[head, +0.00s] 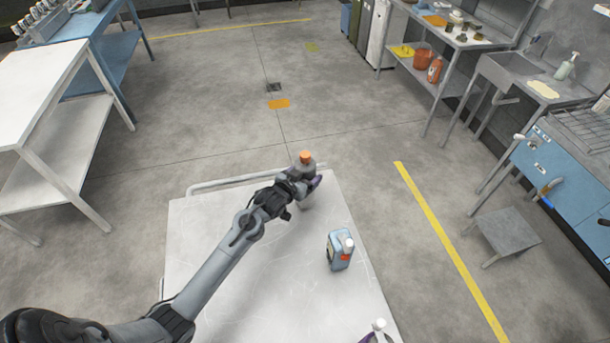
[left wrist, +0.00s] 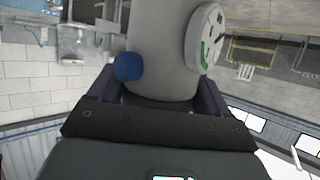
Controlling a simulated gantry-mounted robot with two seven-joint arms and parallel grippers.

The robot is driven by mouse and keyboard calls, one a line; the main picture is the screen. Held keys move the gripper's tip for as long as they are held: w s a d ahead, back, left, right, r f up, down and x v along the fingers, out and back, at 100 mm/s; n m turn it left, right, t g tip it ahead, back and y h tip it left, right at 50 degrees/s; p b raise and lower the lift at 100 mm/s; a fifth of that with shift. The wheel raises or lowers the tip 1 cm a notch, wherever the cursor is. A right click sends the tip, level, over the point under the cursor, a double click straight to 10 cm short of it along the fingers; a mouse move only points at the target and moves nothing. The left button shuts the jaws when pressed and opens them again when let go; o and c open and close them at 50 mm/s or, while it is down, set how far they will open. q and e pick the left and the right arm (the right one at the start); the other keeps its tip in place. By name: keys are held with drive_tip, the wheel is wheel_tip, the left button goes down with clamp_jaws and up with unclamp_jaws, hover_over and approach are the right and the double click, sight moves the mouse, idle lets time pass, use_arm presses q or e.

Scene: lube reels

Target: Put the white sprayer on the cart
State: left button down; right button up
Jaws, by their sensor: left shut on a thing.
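My left gripper (head: 304,184) is shut on the white sprayer (head: 307,165), a pale grey-white cylinder with an orange top. In the left wrist view the sprayer (left wrist: 165,45) fills the space between the fingers and shows a blue knob and a round dial. The white-topped cart (head: 215,240) lies under my left arm. The sprayer is over the cart's far end, near its handle rail; I cannot tell whether its base touches the top.
A blue container with a white cap (head: 340,250) stands on the cart's right side. A grey stool (head: 502,232) stands at the right. The cart's middle has bare room around my arm.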

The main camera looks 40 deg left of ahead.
use_arm(q)
unclamp_jaws()
drive_tip(key=shift+f, duration=0.1)
drive_tip(key=shift+s+r, duration=0.35)
drive_tip(key=shift+s, duration=0.05)
drive_tip(key=v, duration=1)
drive_tip(key=s+d+f+m+g, duration=0.1)
drive_tip(key=s+d+f+g, duration=0.1)
drive_tip(key=s+d, duration=0.3)
drive_tip(key=s+d+f+m+g+h, duration=0.1)
drive_tip(key=s+d+g, duration=0.3)
drive_tip(key=s, duration=0.7)
drive_tip(key=s+d+f+m+g+h, duration=0.1)
drive_tip(key=s+d+f+g, duration=0.2)
drive_tip(key=s+d, duration=0.3)
drive_tip(key=s+f, duration=0.1)
drive_tip(key=s, duration=0.1)
drive_tip(key=shift+s+d+m+g, duration=0.25)
drive_tip(key=shift+d+m+g, duration=0.05)
drive_tip(key=shift+d+m, duration=0.1)
drive_tip(key=shift+p, duration=0.3)
